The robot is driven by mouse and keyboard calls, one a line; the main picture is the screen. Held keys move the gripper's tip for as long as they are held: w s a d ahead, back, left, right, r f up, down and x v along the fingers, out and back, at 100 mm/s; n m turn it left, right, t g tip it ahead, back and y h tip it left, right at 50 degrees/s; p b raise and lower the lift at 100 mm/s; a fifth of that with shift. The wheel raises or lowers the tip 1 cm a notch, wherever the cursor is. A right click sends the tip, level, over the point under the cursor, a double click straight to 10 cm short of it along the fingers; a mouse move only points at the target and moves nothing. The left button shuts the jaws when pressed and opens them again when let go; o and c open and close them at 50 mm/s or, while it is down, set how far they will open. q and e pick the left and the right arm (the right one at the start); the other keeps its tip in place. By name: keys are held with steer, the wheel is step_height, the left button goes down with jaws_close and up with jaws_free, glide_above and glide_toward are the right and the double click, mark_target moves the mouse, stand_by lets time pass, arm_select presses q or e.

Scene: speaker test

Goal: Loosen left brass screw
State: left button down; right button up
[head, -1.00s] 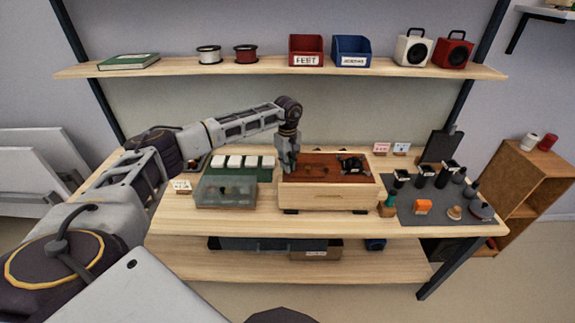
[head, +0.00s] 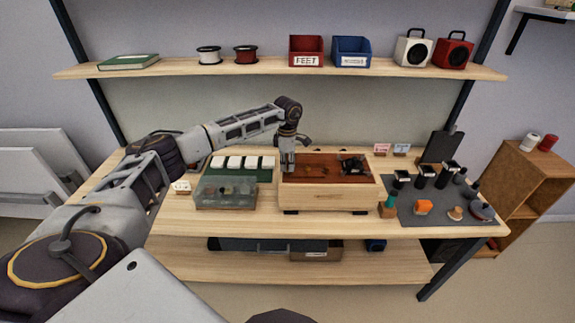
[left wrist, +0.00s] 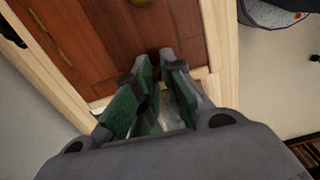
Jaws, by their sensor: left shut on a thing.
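A pale wooden box (head: 325,200) with a red-brown top panel (head: 318,176) stands mid-table. My left gripper (head: 288,170) points down at the panel's left end. In the left wrist view its green-lined fingers (left wrist: 157,75) are closed together at the panel's edge, next to the pale rim. The left brass screw is hidden between the fingertips. My right gripper is out of view.
A clear compartment box (head: 226,195) and a green mat with white blocks (head: 250,162) lie left of the wooden box. A black device (head: 354,164) sits on the panel's right part. A grey mat (head: 440,211) with several small parts lies at the right. A shelf (head: 270,67) runs above.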

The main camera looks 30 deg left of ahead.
arm_select(q)
steer(key=n, duration=0.7)
steer(key=shift+w+r, duration=0.1)
steer(key=n+p, duration=0.1)
steer(key=n, duration=1)
steer(key=shift+p, duration=0.4)
steer(key=n+p, duration=0.1)
steer(key=n, duration=0.4)
steer(key=shift+a, duration=0.1)
steer(key=c, duration=1.4)
jaws_free()
steer(key=shift+c, duration=0.2)
